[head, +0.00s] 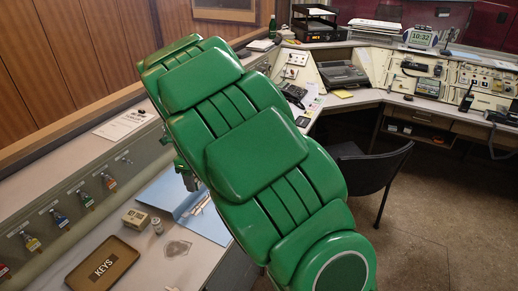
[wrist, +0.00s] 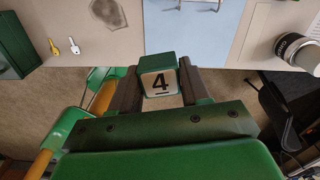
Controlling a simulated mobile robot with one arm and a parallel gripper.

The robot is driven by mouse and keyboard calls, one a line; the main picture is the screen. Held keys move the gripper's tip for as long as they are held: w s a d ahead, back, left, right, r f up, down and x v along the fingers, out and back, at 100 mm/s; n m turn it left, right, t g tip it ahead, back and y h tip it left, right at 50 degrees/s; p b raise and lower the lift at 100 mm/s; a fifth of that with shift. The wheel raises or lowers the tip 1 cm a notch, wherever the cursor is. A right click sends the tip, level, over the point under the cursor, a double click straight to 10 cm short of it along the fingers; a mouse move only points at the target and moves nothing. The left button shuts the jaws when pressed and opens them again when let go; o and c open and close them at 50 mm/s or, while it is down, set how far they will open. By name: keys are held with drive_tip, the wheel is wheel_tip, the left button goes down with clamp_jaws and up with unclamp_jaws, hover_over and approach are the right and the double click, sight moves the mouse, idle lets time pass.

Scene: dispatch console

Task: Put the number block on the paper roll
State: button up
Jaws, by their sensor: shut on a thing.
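The number block (wrist: 158,80), a green-topped block with a black 4 on its pale face, is between the fingers of my gripper (wrist: 160,88) in the wrist view. The fingers are shut on it from both sides. It appears near the desk's front edge. A pale cylinder with a dark ringed end (wrist: 298,52) is at the right of the wrist view, apart from the block; it may be the paper roll, but I cannot be sure. My green arm hides the block and most of the gripper in the head view.
A blue folder (head: 213,223) lies on the desk near a KEYS tray (head: 129,252), a small box (head: 135,219) and a small container (head: 157,226). Two loose keys (wrist: 64,47) lie at the left of the wrist view. A dark chair (head: 375,172) stands at right.

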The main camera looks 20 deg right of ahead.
drive_tip(key=w+d+r+m, duration=0.1)
drive_tip(key=w+d+r, duration=0.15)
drive_tip(key=d, duration=0.65)
drive_tip(key=w+d+r+m, duration=0.1)
drive_tip(key=w+d, duration=0.3)
drive_tip(key=d, duration=0.4)
drive_tip(key=w+d+r, duration=0.2)
drive_tip(key=w+d, duration=0.1)
drive_tip(key=d, duration=0.6)
drive_tip(key=shift+w+d+f, duration=0.3)
drive_tip(key=shift+w+f, duration=1.3)
drive_tip(key=shift+w, duration=0.6)
drive_tip(key=shift+w+d+f, duration=0.25)
drive_tip(key=shift+w+f, duration=1.4)
drive_tip(key=shift+w, duration=0.5)
drive_tip(key=shift+w+d+f, duration=0.3)
drive_tip(key=shift+w+f, duration=1.3)
drive_tip(key=shift+w, duration=0.6)
drive_tip(key=shift+w, duration=0.1)
drive_tip(key=shift+w+f, duration=0.1)
drive_tip(key=shift+f, duration=0.1)
drive_tip(key=shift+w+f, duration=0.1)
drive_tip(key=shift+f, duration=1.55)
drive_tip(key=shift+f, duration=0.1)
